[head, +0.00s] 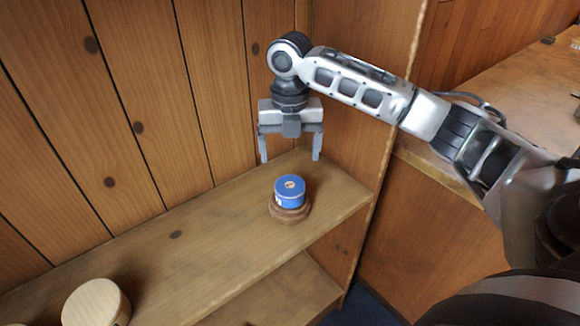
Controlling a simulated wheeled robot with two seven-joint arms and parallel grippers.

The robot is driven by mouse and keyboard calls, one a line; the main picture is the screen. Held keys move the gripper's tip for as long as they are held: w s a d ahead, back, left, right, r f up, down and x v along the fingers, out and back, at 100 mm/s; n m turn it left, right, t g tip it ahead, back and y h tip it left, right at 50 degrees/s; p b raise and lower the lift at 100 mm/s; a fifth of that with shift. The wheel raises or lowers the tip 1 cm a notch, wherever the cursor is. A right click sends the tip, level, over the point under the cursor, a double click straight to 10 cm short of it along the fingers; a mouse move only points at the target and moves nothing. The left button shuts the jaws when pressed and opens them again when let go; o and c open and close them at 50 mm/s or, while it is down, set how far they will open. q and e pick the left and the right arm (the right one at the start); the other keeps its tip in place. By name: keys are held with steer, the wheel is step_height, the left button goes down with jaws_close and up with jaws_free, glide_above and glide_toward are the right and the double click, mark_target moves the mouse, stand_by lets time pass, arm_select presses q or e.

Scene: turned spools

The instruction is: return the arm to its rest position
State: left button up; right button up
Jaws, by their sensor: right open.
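My right arm comes in from the right of the head view. Its gripper (290,158) points down, open and empty, above the shelf's right end. The gripper appears just above and behind a blue round spool or tin (290,195) with a small yellowish mark on its top. The blue thing stands upright on a round brown wooden base (289,214). The fingertips look apart from it. My left gripper is not in view.
A wooden shelf (215,230) runs along a plank wall. A pale round wooden piece (95,303) stands at its lower left. A side panel (345,135) closes the shelf's right end. A lower shelf (285,292) shows below. A wooden counter (510,85) lies at the right.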

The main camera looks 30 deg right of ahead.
steer(key=shift+r, duration=0.45)
steer(key=s+a+f+m+t+y, duration=0.2)
steer(key=s+a+f+m, duration=1)
steer(key=a+f, duration=0.25)
steer(key=s+d+m+t+h, duration=0.2)
steer(key=s+d+m, duration=0.3)
steer(key=s+m, duration=0.95)
steer(key=w+a+f+m+t+y, duration=0.1)
steer(key=w+a+f+t+y, duration=0.1)
steer(key=w+a+f+t, duration=0.3)
steer(key=w+f+t, duration=0.1)
steer(key=w+f, duration=0.2)
steer(key=f, duration=0.1)
steer(key=shift+y, duration=0.4)
